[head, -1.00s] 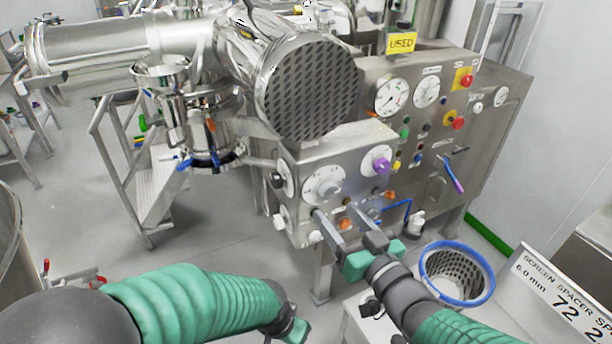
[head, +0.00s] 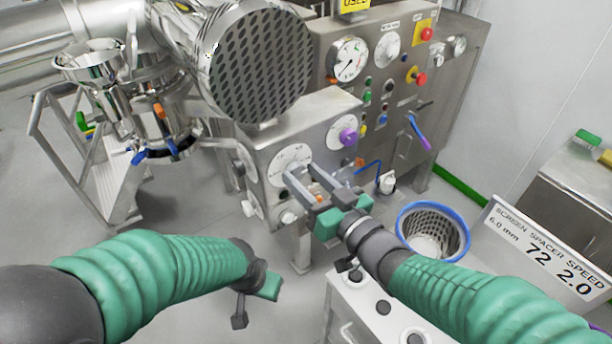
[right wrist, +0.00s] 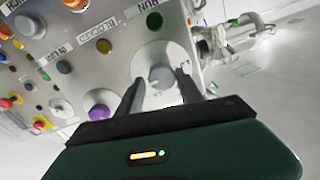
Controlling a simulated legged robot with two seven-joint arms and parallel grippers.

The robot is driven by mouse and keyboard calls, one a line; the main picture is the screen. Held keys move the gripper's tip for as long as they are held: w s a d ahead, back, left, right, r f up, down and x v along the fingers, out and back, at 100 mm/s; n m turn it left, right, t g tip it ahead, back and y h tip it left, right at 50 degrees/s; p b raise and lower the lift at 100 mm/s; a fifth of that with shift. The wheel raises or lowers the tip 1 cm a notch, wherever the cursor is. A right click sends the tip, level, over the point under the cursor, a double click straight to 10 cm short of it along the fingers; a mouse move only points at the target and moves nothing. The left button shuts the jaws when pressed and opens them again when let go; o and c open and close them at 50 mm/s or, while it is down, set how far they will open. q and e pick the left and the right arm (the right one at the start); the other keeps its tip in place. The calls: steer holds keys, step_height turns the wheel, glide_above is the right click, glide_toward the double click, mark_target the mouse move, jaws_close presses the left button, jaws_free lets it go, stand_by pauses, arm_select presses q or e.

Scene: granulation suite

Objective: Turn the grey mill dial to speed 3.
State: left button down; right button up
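The mill dial, a grey knob (right wrist: 160,77) on a white disc, is in the right wrist view. In the head view its white disc (head: 287,156) is on the front of the steel control box, with the knob largely hidden by my fingers. My right gripper (head: 308,170) points at this dial. In the right wrist view its two dark fingers (right wrist: 159,80) are apart, one on each side of the knob; I cannot tell whether they touch it. My left gripper (head: 256,288) hangs low at the picture's lower middle, away from the panel; its fingers are unclear.
A purple knob (head: 347,137) sits on another white disc close by. Gauges (head: 348,59), buttons and a purple-tipped lever (head: 419,131) are on the panel behind.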

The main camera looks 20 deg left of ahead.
steer(key=shift+w+d, duration=0.15)
steer(key=shift+c, duration=1.1)
steer(key=shift+s+a+r, duration=0.1)
steer(key=shift+s+a, duration=0.2)
steer(key=shift+a, duration=0.1)
jaws_close()
steer(key=shift+w+d, duration=0.15)
steer(key=shift+d, duration=0.05)
steer(key=shift+a+f+n+b, duration=0.1)
steer(key=shift+f+n+b, duration=0.1)
steer(key=shift+n+b, duration=0.6)
steer(key=n+b, duration=0.6)
steer(key=b, duration=0.1)
steer(key=shift+f+n, duration=0.1)
steer(key=shift+n, duration=0.2)
steer(key=n+b, duration=0.2)
steer(key=shift+n, duration=0.3)
arm_select(q)
steer(key=s+x, duration=0.2)
steer(key=x, duration=0.9)
steer(key=shift+s+a+f+b, duration=0.2)
steer(key=shift+s+f+b, duration=0.15)
steer(key=shift+s+b, duration=0.1)
arm_select(e)
steer(key=shift+r+n, duration=0.2)
steer(key=shift+n, duration=0.3)
